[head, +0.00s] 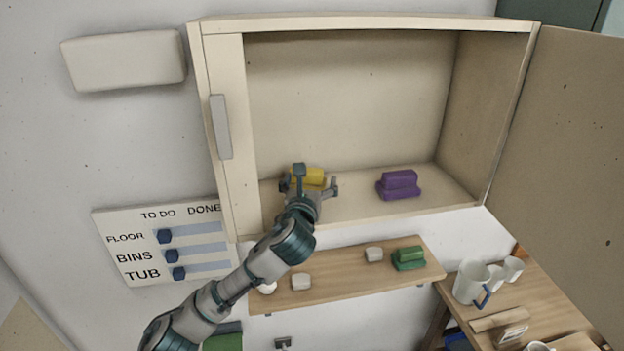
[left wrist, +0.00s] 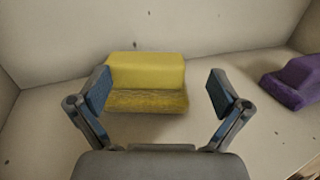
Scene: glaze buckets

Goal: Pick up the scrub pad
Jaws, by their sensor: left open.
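A yellow scrub pad (head: 309,175) with a raised block handle lies on the floor of the open wall cabinet, partly hidden behind my left gripper (head: 311,185). In the left wrist view the yellow scrub pad (left wrist: 147,75) lies just ahead, its rough lower part towards me. My left gripper (left wrist: 160,95) is open and empty, with one finger near the pad's left end and the other apart from its right end. A similar purple pad (head: 398,184) lies to the right in the cabinet; it also shows in the left wrist view (left wrist: 292,82). My right gripper is not in view.
The cabinet (head: 345,90) has a left front post and an open door (head: 570,150) on the right. Below, a wooden shelf (head: 335,285) holds a green pad (head: 408,258) and small pale blocks. Mugs stand on a table at lower right. Cabinet floor between the pads is clear.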

